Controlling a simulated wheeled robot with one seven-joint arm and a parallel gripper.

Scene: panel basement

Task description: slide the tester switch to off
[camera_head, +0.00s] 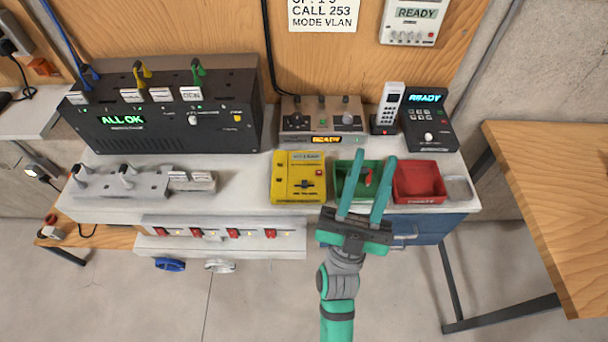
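The yellow tester (284,190) lies on the white bench, left of the green bin. Its dark slide switch (303,185) is on its lower half, with a small red spot to the upper right of the switch. The lettering on it is too small to read, so I cannot tell which position the switch is in. My gripper (375,157) is open, its two teal fingers apart. It reaches over the green bin, right of the tester and apart from it, with nothing held between the fingers.
A green bin (341,189) with a red item in it and a red bin (419,182) stand right of the tester. Behind are a grey box reading READY (293,124), a handset (388,105) and a black unit (430,131). A black rack (160,138) stands left.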

